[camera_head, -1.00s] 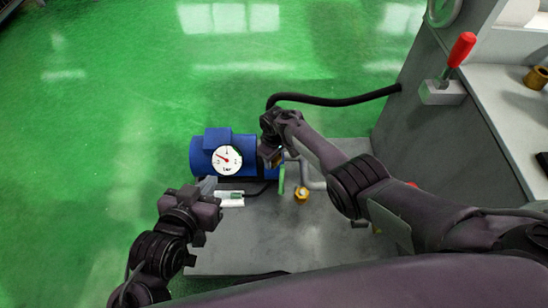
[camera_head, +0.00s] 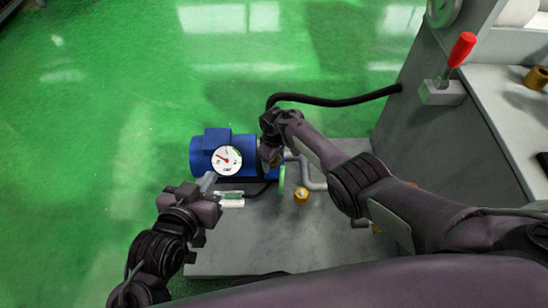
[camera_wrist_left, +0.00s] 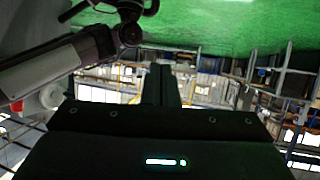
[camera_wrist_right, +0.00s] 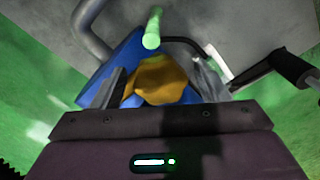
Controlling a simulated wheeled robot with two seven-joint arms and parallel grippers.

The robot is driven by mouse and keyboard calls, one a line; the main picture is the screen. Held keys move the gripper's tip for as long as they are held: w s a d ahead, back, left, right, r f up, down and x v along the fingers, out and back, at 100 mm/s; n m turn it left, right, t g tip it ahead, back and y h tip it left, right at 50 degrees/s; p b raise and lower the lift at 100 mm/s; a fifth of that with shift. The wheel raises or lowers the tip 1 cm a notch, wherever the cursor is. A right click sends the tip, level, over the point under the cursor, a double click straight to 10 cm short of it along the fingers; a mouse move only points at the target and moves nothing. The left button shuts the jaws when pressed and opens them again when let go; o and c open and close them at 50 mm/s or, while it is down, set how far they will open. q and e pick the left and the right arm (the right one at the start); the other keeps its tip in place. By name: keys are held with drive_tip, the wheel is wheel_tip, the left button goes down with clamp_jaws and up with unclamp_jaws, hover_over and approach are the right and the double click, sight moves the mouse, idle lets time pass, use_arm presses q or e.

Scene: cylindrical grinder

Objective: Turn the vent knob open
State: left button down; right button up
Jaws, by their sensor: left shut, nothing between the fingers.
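The vent knob, which I take to be the brass knob (camera_wrist_right: 155,80), lies between the fingers of my right gripper (camera_wrist_right: 160,72) in the right wrist view. The fingers stand apart on either side of it. I cannot tell whether they press on it. In the head view my right gripper (camera_head: 270,160) is at the right end of the blue motor or pump (camera_head: 205,168) and mostly hides the knob. My left gripper (camera_head: 208,181) is shut and empty, just below the white gauge (camera_head: 227,160). In the left wrist view its fingers (camera_wrist_left: 161,75) are together.
A green rod (camera_head: 282,179) and a second brass fitting (camera_head: 301,195) on a grey pipe are close to my right gripper. A black hose (camera_head: 330,100) runs to the grey machine (camera_head: 420,130). Green floor (camera_head: 100,110) is clear at left.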

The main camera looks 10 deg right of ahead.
drive_tip(key=shift+r, duration=0.1)
wheel_tip(320, 180, up, 3)
drive_tip(key=shift+f+p, duration=0.15)
drive_tip(key=shift+p, duration=0.95)
wheel_tip(320, 180, up, 4)
drive_tip(key=shift+f+p, duration=0.2)
drive_tip(key=shift+p, duration=1.05)
use_arm(q)
drive_tip(key=s+a+f+g+y, duration=0.4)
drive_tip(key=s+a+f+g, duration=0.2)
drive_tip(key=s+f+g, duration=0.2)
drive_tip(key=shift+s+a+f+n+p, duration=0.3)
drive_tip(key=shift+s+f, duration=0.2)
drive_tip(key=shift+s, duration=0.6)
use_arm(e)
drive_tip(key=shift+r, duration=0.7)
